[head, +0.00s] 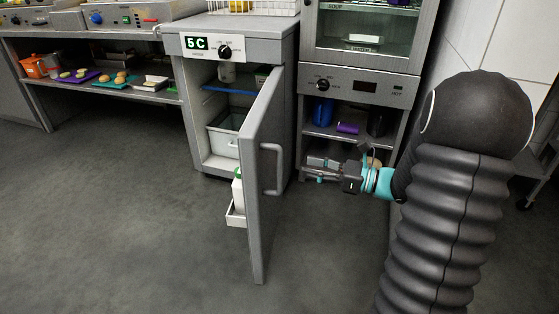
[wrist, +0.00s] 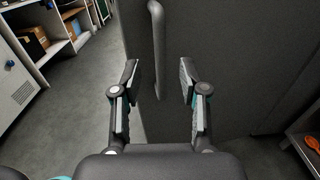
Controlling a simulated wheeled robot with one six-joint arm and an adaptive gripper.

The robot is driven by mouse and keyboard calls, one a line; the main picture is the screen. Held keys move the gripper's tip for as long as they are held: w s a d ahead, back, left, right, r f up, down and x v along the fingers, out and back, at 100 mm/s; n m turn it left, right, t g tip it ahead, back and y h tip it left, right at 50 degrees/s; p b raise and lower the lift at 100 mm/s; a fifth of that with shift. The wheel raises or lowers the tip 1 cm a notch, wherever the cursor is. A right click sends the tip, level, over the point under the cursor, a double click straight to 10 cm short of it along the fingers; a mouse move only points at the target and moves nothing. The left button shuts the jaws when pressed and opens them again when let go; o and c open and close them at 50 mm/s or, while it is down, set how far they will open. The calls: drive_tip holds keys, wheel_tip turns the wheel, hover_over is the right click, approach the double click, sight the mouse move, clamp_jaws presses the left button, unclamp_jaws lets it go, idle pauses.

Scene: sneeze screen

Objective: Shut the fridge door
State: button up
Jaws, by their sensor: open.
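The grey fridge (head: 243,48) has a display reading 5 C and a dial on its front. Its door (head: 262,215) stands wide open toward me, with a vertical bar handle (head: 272,168) on its outer face. My gripper (head: 312,169) is to the right of the door, on its outer side, apart from the handle. In the wrist view my gripper (wrist: 158,82) is open and empty, facing the door's outer face (wrist: 222,45). The handle (wrist: 158,40) shows upright ahead, between the fingers in the picture; I cannot tell how far off.
Inside the fridge are a white bin (head: 222,138) and a blue shelf edge (head: 228,89); a door rack (head: 236,214) holds a bottle. A cabinet (head: 357,84) with a shelved base stands right of the fridge. A counter with food trays (head: 118,79) is at left. The floor (head: 130,200) is clear.

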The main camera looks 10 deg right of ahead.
drive_tip(key=x, duration=0.9)
drive_tip(key=shift+w+a, duration=0.1)
drive_tip(key=shift+a, duration=0.05)
clamp_jaws()
